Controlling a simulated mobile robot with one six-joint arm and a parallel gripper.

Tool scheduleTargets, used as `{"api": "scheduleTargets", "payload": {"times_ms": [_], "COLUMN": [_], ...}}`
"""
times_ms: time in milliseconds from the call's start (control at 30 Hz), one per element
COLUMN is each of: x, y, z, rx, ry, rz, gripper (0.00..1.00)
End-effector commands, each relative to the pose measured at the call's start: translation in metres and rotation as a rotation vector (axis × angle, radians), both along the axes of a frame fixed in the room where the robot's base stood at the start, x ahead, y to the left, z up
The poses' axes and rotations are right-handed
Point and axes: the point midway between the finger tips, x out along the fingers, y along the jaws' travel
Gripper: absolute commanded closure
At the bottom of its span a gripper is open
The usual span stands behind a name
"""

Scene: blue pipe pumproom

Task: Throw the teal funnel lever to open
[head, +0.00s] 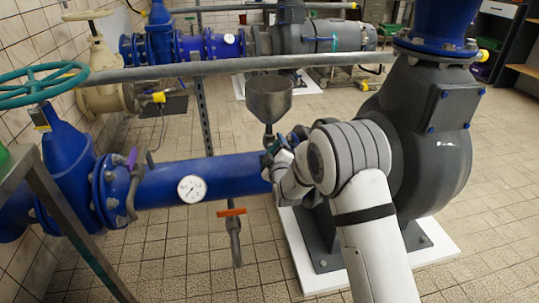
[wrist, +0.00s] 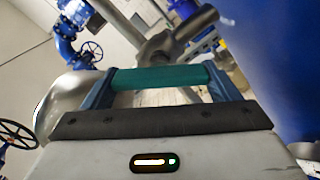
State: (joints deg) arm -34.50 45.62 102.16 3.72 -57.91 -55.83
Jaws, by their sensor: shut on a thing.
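The grey metal funnel (head: 268,95) stands on a short stem above the blue horizontal pipe (head: 225,180) in the head view. My gripper (head: 273,150) is at the stem just below the funnel. In the wrist view, the teal lever (wrist: 160,78) spans the space between the two blue-grey fingers of my gripper (wrist: 160,88), which are shut on it. A grey metal valve body (wrist: 160,45) shows just beyond the lever. My wrist hides most of the lever in the head view, so its angle there is hard to tell.
A round gauge (head: 191,189) and an orange-handled valve (head: 232,212) are on the blue pipe to the left. A large grey pump (head: 435,130) stands close on the right. A teal handwheel (head: 40,85) is at far left. A grey rail (head: 220,67) crosses behind the funnel.

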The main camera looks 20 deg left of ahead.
Motion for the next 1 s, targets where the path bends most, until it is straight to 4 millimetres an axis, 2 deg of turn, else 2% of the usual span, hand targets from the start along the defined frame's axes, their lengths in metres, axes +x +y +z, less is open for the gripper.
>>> {"api": "scheduleTargets", "payload": {"times_ms": [33, 500, 1000], "x": [-0.004, -0.0047, -0.0051], "y": [0.0038, 0.0053, 0.0059], "z": [-0.0056, -0.0075, -0.0073], "rx": [-0.04, -0.391, -0.562], "ry": [-0.019, -0.233, -0.338], "rz": [0.009, 0.012, 0.013], "gripper": [0.41, 0.41, 0.41]}}
